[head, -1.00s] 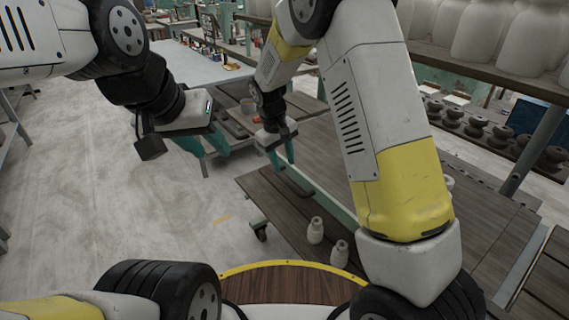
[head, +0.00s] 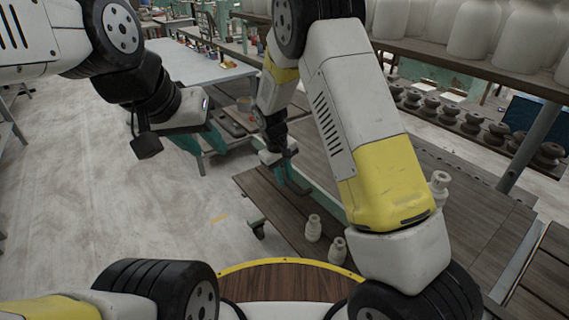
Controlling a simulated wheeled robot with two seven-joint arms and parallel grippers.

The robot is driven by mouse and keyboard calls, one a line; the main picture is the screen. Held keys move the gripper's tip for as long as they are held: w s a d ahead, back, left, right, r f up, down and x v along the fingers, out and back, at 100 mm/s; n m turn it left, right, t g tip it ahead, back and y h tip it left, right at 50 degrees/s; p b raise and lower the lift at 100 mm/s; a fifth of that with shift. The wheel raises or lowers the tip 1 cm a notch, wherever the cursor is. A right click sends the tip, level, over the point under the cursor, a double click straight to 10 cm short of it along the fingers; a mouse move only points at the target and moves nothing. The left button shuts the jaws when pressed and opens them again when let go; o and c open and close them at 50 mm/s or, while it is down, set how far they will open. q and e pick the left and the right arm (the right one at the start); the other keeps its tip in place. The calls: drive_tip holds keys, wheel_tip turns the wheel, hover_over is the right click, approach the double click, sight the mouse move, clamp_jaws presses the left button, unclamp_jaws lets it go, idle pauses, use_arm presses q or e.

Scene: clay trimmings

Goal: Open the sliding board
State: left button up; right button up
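A dark brown wooden board (head: 285,222) sits low beside the teal-framed workbench (head: 460,240), jutting out to the left. It looks like the sliding board, but I cannot be sure. My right gripper (head: 278,157) points down near the far left end of this board and the teal bench edge. I cannot see whether it touches anything, and its fingers are too small to read. My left gripper (head: 182,117) is in the air at the upper left, over the floor and away from the board.
Two pale vases (head: 314,228) (head: 337,250) stand on the low board near me. Another vase (head: 439,188) stands on the bench behind my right arm. Shelves with large white jars (head: 470,45) rise at the right. The floor (head: 90,190) at left is clear.

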clamp_jaws()
idle(1.1)
drive_tip(key=shift+a, duration=0.1)
